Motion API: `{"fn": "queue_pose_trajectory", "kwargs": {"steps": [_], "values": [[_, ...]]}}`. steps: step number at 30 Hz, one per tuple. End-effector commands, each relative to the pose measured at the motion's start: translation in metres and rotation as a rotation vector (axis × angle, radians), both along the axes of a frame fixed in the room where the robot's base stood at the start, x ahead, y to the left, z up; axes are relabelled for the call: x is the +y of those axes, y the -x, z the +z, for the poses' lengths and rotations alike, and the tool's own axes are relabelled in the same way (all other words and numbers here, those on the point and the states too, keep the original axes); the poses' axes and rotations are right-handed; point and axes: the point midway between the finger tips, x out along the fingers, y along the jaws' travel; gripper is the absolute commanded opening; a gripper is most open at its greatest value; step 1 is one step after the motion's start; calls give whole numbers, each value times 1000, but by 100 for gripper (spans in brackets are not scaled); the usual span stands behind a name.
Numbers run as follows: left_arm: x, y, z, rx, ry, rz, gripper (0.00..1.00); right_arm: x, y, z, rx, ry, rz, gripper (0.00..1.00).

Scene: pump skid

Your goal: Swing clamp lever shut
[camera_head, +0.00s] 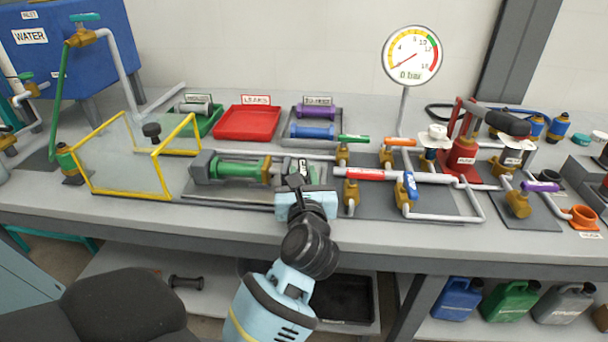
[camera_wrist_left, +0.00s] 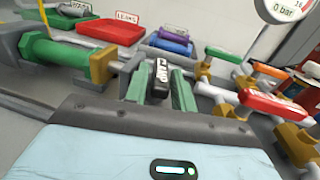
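The clamp lever is a black handle with a white CLAMP label, and it shows best in the left wrist view (camera_wrist_left: 160,76). It stands up at the right end of the green cylinder (camera_head: 236,168), which lies in a grey fixture on the bench. My left gripper (camera_wrist_left: 160,88) has its two green fingers on either side of the lever. Whether both fingers press on it is too close to tell. In the head view the left gripper's body and wrist hide most of the lever and the clamp's front. My right gripper is not in view.
A pressure gauge (camera_head: 410,56) on a post stands behind the pipes, its needle low. A red-handled valve (camera_head: 364,175) and brass pipework are close right of the left gripper. A yellow-framed clear guard (camera_head: 125,193) is left of the cylinder. A red tray (camera_head: 247,122) lies behind.

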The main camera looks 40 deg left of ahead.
Motion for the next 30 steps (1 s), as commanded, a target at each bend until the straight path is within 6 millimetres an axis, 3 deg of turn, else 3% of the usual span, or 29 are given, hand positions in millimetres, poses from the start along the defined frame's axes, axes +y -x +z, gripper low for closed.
{"fn": "queue_pose_trajectory", "kwargs": {"steps": [1,6,11,21,30], "values": [[0,0,0,0,0,0,18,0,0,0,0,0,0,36],[0,0,0,1,1,0,0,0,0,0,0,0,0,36],[1,1,1,2,-1,-11,0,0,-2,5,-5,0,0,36],[6,4,3,3,-3,-149,0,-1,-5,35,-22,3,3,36],[7,5,-1,0,1,-187,0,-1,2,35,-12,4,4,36]]}}
